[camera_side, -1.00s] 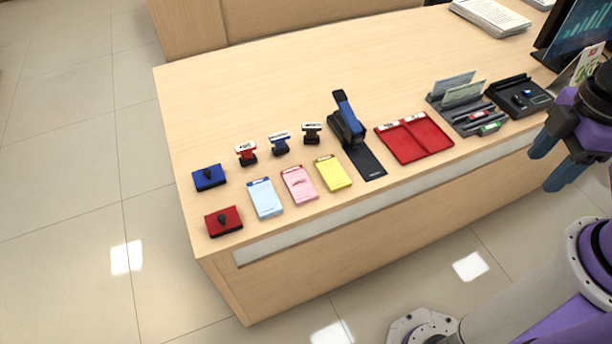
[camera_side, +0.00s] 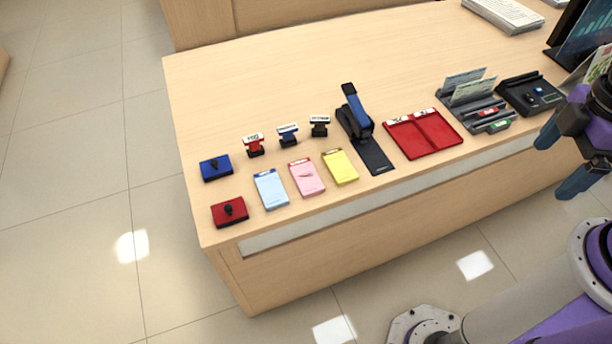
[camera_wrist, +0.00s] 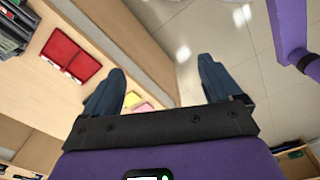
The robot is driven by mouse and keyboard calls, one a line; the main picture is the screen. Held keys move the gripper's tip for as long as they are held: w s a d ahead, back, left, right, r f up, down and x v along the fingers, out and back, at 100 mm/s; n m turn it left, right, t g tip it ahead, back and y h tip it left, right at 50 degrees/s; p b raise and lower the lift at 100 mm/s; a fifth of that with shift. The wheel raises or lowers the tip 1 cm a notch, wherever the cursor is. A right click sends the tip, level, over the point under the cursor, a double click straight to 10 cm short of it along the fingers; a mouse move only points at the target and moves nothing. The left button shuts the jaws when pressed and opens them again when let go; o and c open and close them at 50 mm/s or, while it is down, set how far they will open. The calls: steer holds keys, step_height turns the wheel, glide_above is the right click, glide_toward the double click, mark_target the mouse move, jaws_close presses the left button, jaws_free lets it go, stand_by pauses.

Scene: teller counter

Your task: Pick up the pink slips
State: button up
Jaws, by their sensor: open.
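The pink slips (camera_side: 306,178) are a small pad lying flat near the front edge of the counter, between a light blue pad (camera_side: 271,189) and a yellow pad (camera_side: 340,167). My gripper (camera_side: 562,160) is open and empty at the right of the side view, off the counter's front side and far from the pink slips. In the wrist view my gripper's two blue fingers (camera_wrist: 160,88) are spread apart. The pink slips (camera_wrist: 146,106) show there only partly, beside the left finger.
Blue (camera_side: 216,168) and red (camera_side: 229,212) ink pads lie at the counter's left end. Several stamps (camera_side: 288,136) stand behind the slips. A tall blue-and-black stapler (camera_side: 357,118), a red tray (camera_side: 423,134) and a grey organizer (camera_side: 472,115) lie to the right. The counter's middle is clear.

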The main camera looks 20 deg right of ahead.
steer(key=w+a+f+m, duration=0.1)
steer(key=w+a+m, duration=0.5)
steer(key=w+a, duration=1)
steer(key=m, duration=0.7)
glide_above(308, 180)
step_height(308, 180, down, 11)
steer(key=f, duration=1.1)
steer(key=shift+w+f, duration=0.1)
steer(key=shift+w, duration=0.15)
steer(key=shift+s+f, duration=0.2)
steer(key=shift+f, duration=2.65)
steer(key=c, duration=1.2)
